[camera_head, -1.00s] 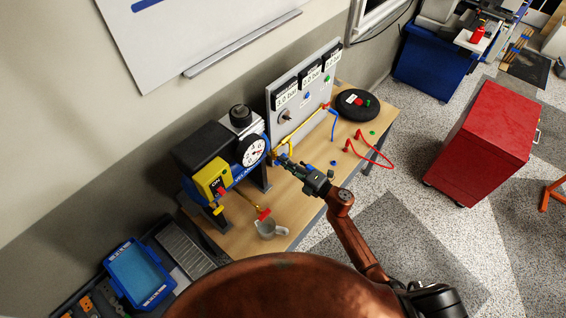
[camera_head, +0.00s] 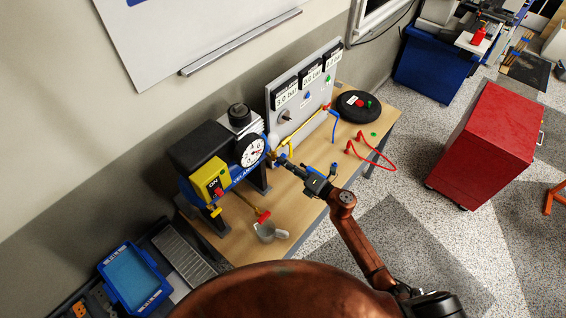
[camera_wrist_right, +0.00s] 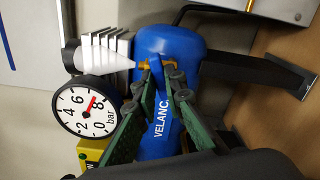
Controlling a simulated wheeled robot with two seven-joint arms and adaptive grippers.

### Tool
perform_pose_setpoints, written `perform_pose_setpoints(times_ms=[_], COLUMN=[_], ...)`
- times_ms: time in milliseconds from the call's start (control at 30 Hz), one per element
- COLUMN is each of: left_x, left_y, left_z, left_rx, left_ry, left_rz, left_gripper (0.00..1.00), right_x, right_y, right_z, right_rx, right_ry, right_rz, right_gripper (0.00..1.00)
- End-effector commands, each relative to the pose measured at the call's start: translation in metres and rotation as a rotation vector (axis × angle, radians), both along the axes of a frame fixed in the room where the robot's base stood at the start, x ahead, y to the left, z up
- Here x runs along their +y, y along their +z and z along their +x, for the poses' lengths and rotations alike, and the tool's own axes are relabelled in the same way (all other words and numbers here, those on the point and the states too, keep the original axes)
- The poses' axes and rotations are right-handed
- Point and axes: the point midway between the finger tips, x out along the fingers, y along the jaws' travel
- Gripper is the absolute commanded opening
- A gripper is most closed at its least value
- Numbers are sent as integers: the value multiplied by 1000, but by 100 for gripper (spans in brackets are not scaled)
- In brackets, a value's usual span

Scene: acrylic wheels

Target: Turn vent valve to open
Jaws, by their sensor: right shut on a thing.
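The blue compressor tank (camera_head: 241,177) stands on the wooden bench; in the right wrist view it (camera_wrist_right: 183,111) fills the middle. A small brass valve fitting (camera_wrist_right: 147,65) sits on the tank's end, with a blue lever (camera_wrist_right: 158,72) between my finger pads. My right gripper (camera_head: 281,160) reaches to that end of the tank. In the right wrist view my right gripper (camera_wrist_right: 158,70) is shut on the blue lever, its green-grey fingers on either side. The fingers partly hide the lever, so its exact angle is hard to tell. My left gripper is not in view.
A round pressure gauge (camera_wrist_right: 86,107) and a yellow switch box (camera_head: 209,181) are beside the tank. The gauge panel (camera_head: 304,104), a red hose (camera_head: 384,155) and a clear cup (camera_head: 266,232) are on the bench (camera_head: 235,240). A red cabinet (camera_head: 487,140) stands right.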

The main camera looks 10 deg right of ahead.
Motion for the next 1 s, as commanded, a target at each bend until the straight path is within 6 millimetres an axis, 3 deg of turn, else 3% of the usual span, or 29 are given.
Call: perform_pose_setpoints(times_ms=[700, 1000], left_x=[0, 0], left_y=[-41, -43], left_z=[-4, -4], left_rx=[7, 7], left_ry=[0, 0], left_rz=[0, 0], left_gripper=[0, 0], right_x=[0, 0], right_y=[-3, -2], right_z=[0, 0], right_rx=[-217, -242], right_ry=[1, 0], right_rz=[-280, -314], right_gripper=[0, 0])
